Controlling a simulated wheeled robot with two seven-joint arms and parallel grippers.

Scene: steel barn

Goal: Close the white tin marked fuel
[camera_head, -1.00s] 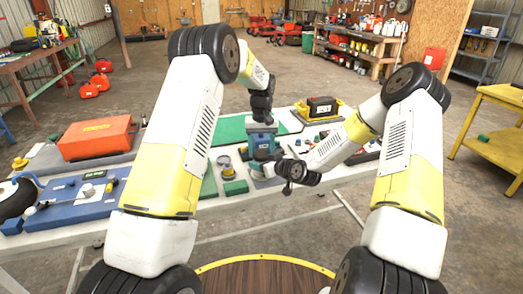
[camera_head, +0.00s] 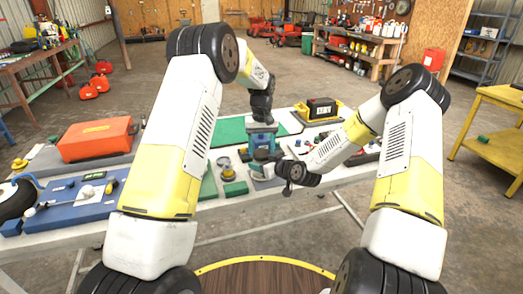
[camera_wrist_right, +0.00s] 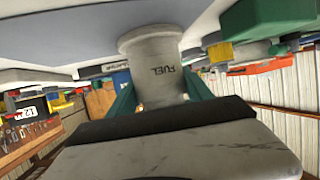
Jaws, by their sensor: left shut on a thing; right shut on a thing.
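The white tin marked FUEL (camera_wrist_right: 158,70) shows large in the right wrist view, with its flared base toward the grey mat. My right gripper (camera_wrist_right: 160,98) is shut on the tin's body, one green finger at each side. In the head view my right gripper (camera_head: 268,169) comes in from the right, low over the table, and mostly hides the tin. My left gripper (camera_head: 262,143) points down just above and behind it. It is shut on a small dark round thing (camera_head: 262,155), which looks like the lid. Whether lid and tin touch is hidden.
The white table (camera_head: 300,190) carries a red case (camera_head: 95,138) and blue board (camera_head: 75,203) at left. A small ringed object (camera_head: 226,173) and green block (camera_head: 235,188) lie just left of the grippers. A black-and-yellow battery tray (camera_head: 320,109) stands behind right.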

